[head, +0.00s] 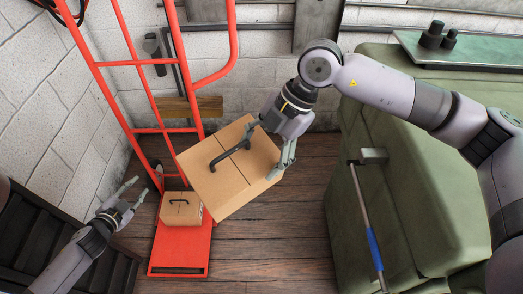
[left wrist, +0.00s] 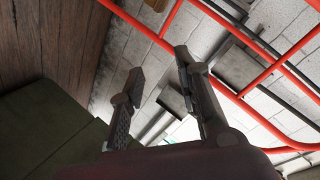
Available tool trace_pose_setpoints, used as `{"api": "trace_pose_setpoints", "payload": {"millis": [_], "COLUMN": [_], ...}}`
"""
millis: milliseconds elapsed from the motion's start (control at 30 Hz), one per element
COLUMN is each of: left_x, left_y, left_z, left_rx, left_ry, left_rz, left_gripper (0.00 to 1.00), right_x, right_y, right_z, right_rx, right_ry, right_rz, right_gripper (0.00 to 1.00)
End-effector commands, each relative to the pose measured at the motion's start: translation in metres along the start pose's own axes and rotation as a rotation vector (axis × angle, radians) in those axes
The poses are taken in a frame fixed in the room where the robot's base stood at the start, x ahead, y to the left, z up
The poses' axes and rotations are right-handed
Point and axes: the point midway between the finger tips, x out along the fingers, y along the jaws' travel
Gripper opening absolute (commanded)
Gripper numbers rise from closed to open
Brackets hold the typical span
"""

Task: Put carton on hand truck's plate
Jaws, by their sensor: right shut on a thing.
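A large brown carton (head: 218,183) with a black handle on top hangs tilted in the head view, above and to the right of the hand truck's plate. My right gripper (head: 270,142) is shut on it at its upper right side; the exact contact is hard to see. The red plate (head: 180,251) of the hand truck (head: 146,95) lies low at the floor. A smaller carton (head: 173,210) with a black handle sits at its back. My left gripper (head: 137,190) is open and empty, left of the small carton; its spread fingers also show in the left wrist view (left wrist: 157,80).
A green cabinet or bench (head: 388,210) stands at the right, with a bar with a blue grip (head: 374,247) beside it. A dark slatted structure (head: 28,235) is at the lower left. Wooden floor (head: 270,250) is clear between plate and bench.

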Motion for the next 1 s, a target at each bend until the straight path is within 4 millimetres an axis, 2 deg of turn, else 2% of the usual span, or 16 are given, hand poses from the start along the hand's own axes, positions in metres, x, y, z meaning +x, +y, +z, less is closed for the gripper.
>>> {"api": "trace_pose_setpoints", "payload": {"millis": [33,200,367,500,700,1000], "left_x": [0.0,-0.008,-0.023,-0.042,-0.077,-0.144], "left_y": [0.016,0.068,0.122,0.173,0.248,0.363], "left_z": [0.018,0.075,0.119,0.151,0.185,0.211], "left_rx": [-0.038,-0.148,-0.242,-0.319,-0.42,-0.556], "left_ry": [-0.043,-0.185,-0.311,-0.419,-0.564,-0.771], "left_rz": [0.005,0.024,0.052,0.085,0.139,0.239], "left_gripper": [0.3,0.3,0.3,0.3,0.3,0.3], "right_x": [-0.003,-0.003,-0.003,-0.003,-0.003,-0.003], "right_y": [0.003,0.003,0.003,0.003,0.003,0.003], "right_z": [-0.002,-0.002,-0.002,-0.002,-0.002,-0.002], "right_rx": [-0.003,-0.003,-0.003,-0.003,-0.003,-0.003], "right_ry": [0.002,0.002,0.002,0.002,0.002,0.002], "right_rz": [0.009,0.009,0.009,0.009,0.009,0.009], "right_gripper": [0.08,0.08,0.08,0.08,0.08,0.08]}}
